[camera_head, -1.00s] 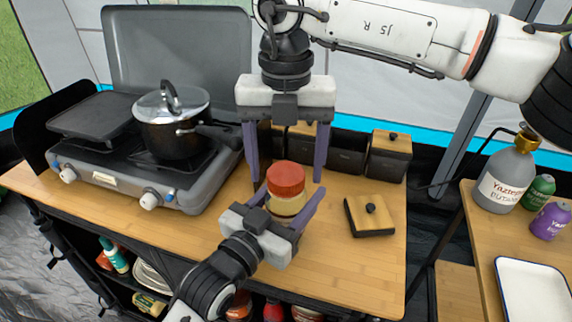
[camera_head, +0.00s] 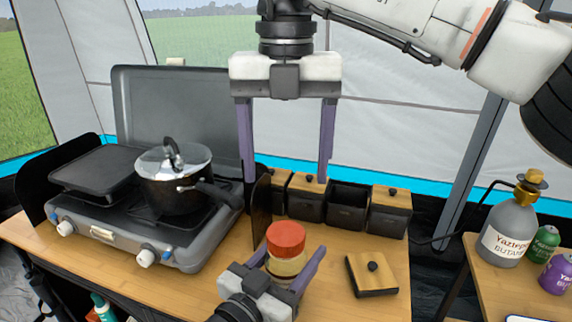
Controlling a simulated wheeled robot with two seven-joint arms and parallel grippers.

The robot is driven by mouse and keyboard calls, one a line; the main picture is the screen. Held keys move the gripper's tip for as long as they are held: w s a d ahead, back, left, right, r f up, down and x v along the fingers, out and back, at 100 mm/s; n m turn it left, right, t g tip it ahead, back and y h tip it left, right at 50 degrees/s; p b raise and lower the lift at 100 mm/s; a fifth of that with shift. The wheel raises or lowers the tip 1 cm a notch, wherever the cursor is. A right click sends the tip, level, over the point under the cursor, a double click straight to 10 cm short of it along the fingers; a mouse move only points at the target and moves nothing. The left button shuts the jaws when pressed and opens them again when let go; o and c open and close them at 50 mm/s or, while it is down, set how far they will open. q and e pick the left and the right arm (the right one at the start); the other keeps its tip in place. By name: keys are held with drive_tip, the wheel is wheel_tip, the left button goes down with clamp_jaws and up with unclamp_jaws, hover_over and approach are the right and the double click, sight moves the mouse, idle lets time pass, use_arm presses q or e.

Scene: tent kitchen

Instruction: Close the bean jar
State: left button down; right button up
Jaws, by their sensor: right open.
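The jar with a red lid (camera_head: 286,238) stands on the wooden counter. Its pale body (camera_head: 286,266) shows below the lid, which sits on top and looks level. Whether the lid is fully tightened cannot be told. My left gripper (camera_head: 292,254) comes in from the front, with a finger on each side of the jar body, and appears shut on it. My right gripper (camera_head: 287,182) points down, open and empty, above and behind the jar, clear of the lid.
A stove with a lidded pot (camera_head: 173,180) stands at the left. Black canisters (camera_head: 347,206) line the back, one uncovered. A wooden canister lid (camera_head: 371,274) lies right of the jar. A gas bottle (camera_head: 508,232) stands on the right table.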

sight(275, 277)
use_arm(q)
drive_tip(key=c, duration=0.6)
unclamp_jaws()
drive_tip(key=shift+o, duration=0.2)
drive_tip(key=v, duration=1)
drive_tip(key=shift+s+b, duration=0.15)
drive_tip(key=shift+b, duration=0.2)
drive_tip(key=shift+f, duration=0.1)
